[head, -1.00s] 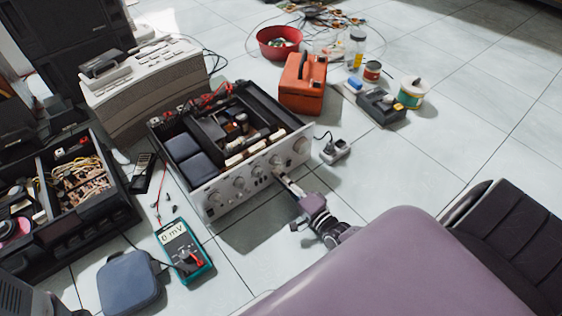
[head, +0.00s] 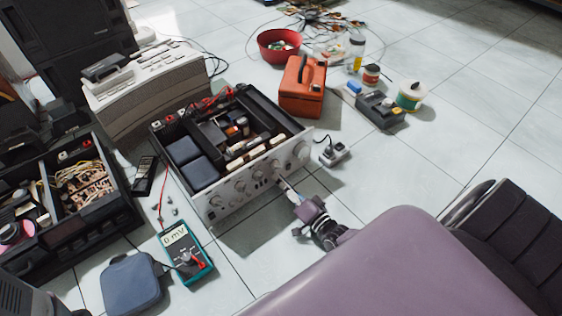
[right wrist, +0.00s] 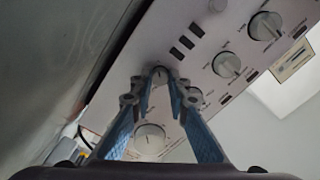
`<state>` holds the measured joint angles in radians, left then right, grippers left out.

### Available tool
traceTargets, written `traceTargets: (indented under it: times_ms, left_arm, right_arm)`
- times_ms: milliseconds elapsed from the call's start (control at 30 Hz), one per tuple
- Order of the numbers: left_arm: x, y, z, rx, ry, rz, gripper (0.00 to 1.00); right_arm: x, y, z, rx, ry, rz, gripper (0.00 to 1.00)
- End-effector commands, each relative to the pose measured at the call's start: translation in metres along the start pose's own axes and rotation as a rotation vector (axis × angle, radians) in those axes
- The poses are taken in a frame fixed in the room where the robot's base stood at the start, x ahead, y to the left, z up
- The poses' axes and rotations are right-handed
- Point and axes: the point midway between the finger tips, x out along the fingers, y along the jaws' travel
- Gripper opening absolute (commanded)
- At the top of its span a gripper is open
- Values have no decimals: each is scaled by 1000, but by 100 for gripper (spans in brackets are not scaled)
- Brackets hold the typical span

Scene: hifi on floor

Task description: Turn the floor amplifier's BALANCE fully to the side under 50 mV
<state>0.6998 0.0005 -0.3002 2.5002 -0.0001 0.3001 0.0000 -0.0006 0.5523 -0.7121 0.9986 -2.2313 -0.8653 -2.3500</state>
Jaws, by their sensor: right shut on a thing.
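The amplifier (head: 211,208) sits open-topped on the floor, its silver front panel with several knobs facing my right arm. My right gripper (head: 281,185) is at that panel, right of its middle. In the right wrist view the gripper (right wrist: 160,77) is shut on a small grey knob (right wrist: 160,70), one finger on each side. Labels are too small to read, so I cannot tell its name. The teal multimeter (head: 186,254) lies on the floor in front of the amplifier and reads 0 mV. My left gripper is not in view.
A blue-grey pouch (head: 131,284) lies left of the multimeter. An orange case (head: 302,88) and a grey socket block (head: 334,153) stand right of the amplifier. An open black unit (head: 75,240) is at the left. Larger knobs (right wrist: 227,64) flank the gripped one.

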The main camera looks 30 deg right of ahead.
Motion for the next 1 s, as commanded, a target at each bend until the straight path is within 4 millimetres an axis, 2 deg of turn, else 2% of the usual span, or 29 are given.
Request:
traceTargets:
  times_ms: [267,300,467,767,867,1000]
  left_arm:
    - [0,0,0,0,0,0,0]
    - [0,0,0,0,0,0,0]
    - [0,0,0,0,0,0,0]
    - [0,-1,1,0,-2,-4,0]
    - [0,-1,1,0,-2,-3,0]
    - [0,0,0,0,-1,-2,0]
  right_arm:
    - [0,0,0,-2,-1,1,0]
    - [0,0,0,-2,-1,1,18]
    - [0,0,0,-1,0,1,33]
    - [-3,1,0,-1,-1,1,33]
    - [-13,1,0,-1,-2,2,33]
    - [-39,2,0,0,-3,4,33]
